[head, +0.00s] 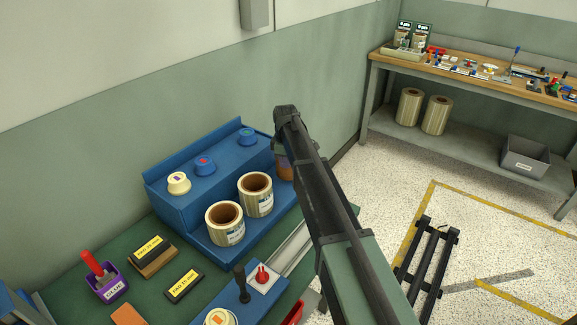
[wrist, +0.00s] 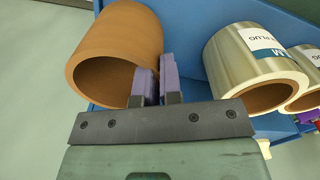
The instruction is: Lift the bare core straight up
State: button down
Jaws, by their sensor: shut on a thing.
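The bare core (wrist: 112,45), a plain brown cardboard tube, fills the upper left of the wrist view with its open end facing the camera. My gripper (wrist: 158,88) is shut on the core's wall, with the purple-padded fingers at its right side. In the head view the core (head: 286,166) shows only as a brown strip beside the blue rack (head: 210,240), mostly hidden behind my arm. I cannot tell whether the core touches the rack.
Two wrapped film rolls (head: 225,224) (head: 255,194) stand on the rack to the left of the core; one film roll (wrist: 252,62) is close to my fingers in the wrist view. Knobs (head: 179,182) line the rack's raised back. A joystick (head: 242,284) stands in front.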

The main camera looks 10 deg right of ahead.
jog(key=shift+r+p, duration=3.45)
jog(key=shift+r, duration=0.3)
jog(key=shift+f, duration=0.1)
jog(key=shift+d, duration=0.1)
